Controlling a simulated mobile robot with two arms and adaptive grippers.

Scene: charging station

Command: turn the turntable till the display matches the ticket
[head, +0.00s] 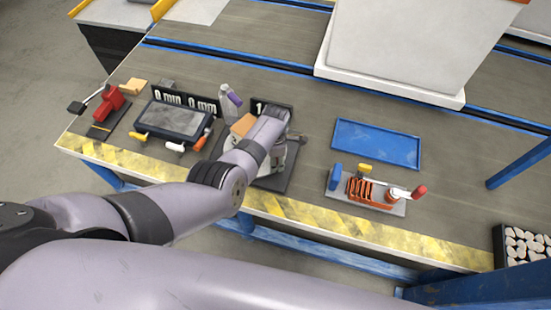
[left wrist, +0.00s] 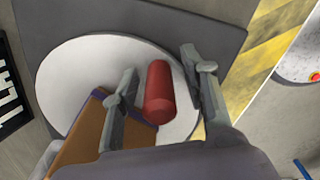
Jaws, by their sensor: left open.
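The round white turntable (left wrist: 75,72) lies on a dark grey base plate (left wrist: 170,18). A red cylinder (left wrist: 159,92) stands on the turntable between the fingers of my open left gripper (left wrist: 160,65), with gaps beside it. A tan block with purple edges (left wrist: 82,135) is beside the left finger. The black display (head: 286,112) is mostly covered by my left wrist in the head view; its first digit looks like 1. It also shows cut off in the left wrist view (left wrist: 12,95), unreadable. I cannot make out the ticket. My right gripper is out of view.
To the right are an empty blue tray (head: 376,144) and a grey fixture with orange parts (head: 367,189). A large white box (head: 400,45) stands behind.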

